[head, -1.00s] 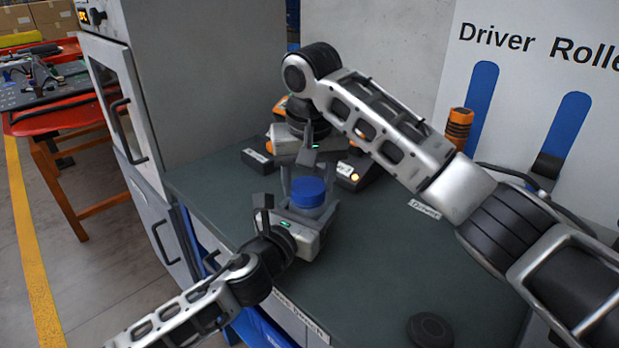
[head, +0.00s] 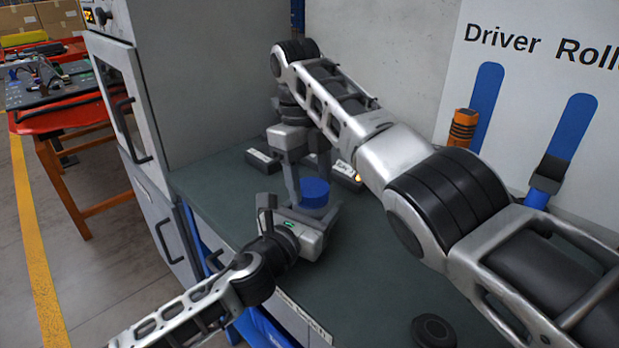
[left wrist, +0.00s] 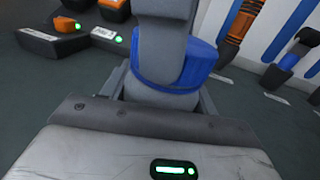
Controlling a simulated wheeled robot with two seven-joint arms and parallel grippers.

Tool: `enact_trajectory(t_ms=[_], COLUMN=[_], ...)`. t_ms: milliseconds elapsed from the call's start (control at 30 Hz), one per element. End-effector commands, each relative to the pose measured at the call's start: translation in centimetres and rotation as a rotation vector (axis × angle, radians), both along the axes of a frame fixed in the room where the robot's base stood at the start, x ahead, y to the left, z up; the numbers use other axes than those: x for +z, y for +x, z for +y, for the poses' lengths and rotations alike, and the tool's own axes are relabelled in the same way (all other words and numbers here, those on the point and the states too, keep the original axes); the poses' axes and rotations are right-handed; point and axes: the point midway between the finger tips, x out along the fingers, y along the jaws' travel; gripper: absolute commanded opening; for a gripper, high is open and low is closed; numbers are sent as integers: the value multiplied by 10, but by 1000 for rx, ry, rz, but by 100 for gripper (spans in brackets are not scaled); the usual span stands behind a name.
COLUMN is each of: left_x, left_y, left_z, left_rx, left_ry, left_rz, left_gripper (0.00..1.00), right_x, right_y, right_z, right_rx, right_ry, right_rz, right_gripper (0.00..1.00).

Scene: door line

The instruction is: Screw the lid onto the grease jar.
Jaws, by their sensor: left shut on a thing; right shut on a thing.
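The blue lid (head: 315,192) sits at the jar's place above my left gripper, over the bench top. It also shows in the left wrist view (left wrist: 203,58), partly behind a grey finger of my right gripper. My right gripper (head: 308,182) reaches down from above, its fingers on either side of the lid, shut on it. My left gripper (head: 316,212) comes in low from the front left and is shut on the jar. The jar body is mostly hidden by the left gripper, so I cannot tell how tightly the lid sits on it.
The green-grey bench top (head: 375,255) is clear to the right of the grippers. A dark round disc (head: 433,330) lies near its front. Small black labelled holders (head: 262,160) stand behind the grippers. An orange-handled tool (head: 462,130) stands by the back panel. A grey cabinet (head: 205,80) borders the left.

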Motion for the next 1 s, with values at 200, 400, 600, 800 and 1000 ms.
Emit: enact_trajectory(t_ms=[200,400,600,800,1000], left_x=[-2,-2,-2,-2,-2], left_y=[0,0,0,0,0], left_z=[1,1,1,0,0], left_rx=[2,2,2,1,1], left_ry=[1,2,1,1,1], left_rz=[4,5,4,4,4], left_gripper=[0,0,0,0,0], right_x=[1,1,1,16,40], right_y=[0,0,0,1,0], right_z=[0,0,0,0,0], right_rx=[-22,-20,-19,-19,-20], right_ry=[0,-1,0,-2,-3], right_rz=[-2,-2,-1,-5,-3], right_gripper=[33,75,75,75,75])
